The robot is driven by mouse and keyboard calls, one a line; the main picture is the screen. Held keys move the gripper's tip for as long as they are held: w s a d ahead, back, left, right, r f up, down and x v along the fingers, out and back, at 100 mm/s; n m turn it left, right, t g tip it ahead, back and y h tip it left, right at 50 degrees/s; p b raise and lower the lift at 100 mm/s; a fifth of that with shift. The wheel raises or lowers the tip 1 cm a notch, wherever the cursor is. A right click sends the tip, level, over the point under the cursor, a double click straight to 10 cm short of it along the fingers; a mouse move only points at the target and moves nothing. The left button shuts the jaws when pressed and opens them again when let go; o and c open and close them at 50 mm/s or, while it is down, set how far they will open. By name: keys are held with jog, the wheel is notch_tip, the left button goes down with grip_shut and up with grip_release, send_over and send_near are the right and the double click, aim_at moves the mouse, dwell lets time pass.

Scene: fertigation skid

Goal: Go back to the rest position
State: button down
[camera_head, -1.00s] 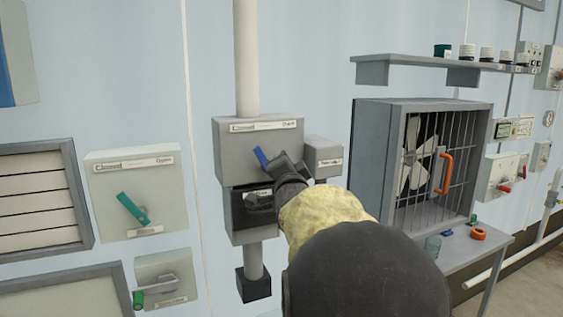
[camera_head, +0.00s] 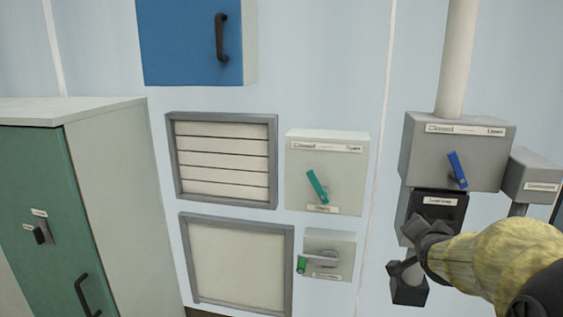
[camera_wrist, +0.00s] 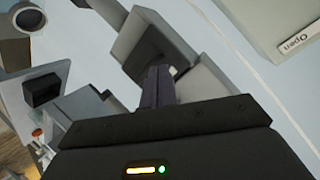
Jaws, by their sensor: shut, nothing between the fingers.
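My gripper (camera_head: 408,252) is at the right of the head view, on my arm with its yellow sleeve. It is shut and empty, in front of the lower part of the grey box column. In the wrist view the shut fingers (camera_wrist: 158,85) point toward a grey box with a dark front (camera_wrist: 150,52). The grey box with the blue lever (camera_head: 457,170) is above my gripper in the head view. The lever leans to the upper left, between the "Closed" and "Open" labels. My gripper is apart from the lever.
Left of my gripper are a box with a green lever (camera_head: 317,187) and a smaller box with a green-tipped handle (camera_head: 318,260). Further left are a louvred panel (camera_head: 222,155), a blue cabinet (camera_head: 190,40) and a green-doored cabinet (camera_head: 50,215). A pipe (camera_head: 457,60) rises above the grey box.

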jog(key=s+a+f+n+g+y+p, duration=0.4)
jog(key=s+a+f+n+g, duration=0.6)
jog(key=s+a+f, duration=0.4)
jog(key=s+a+n, duration=0.1)
jog(key=s+a, duration=0.2)
jog(key=s, duration=0.1)
jog(key=shift+s+f+p, duration=0.15)
jog(key=shift+f+p, duration=0.15)
jog(key=shift+f, duration=0.1)
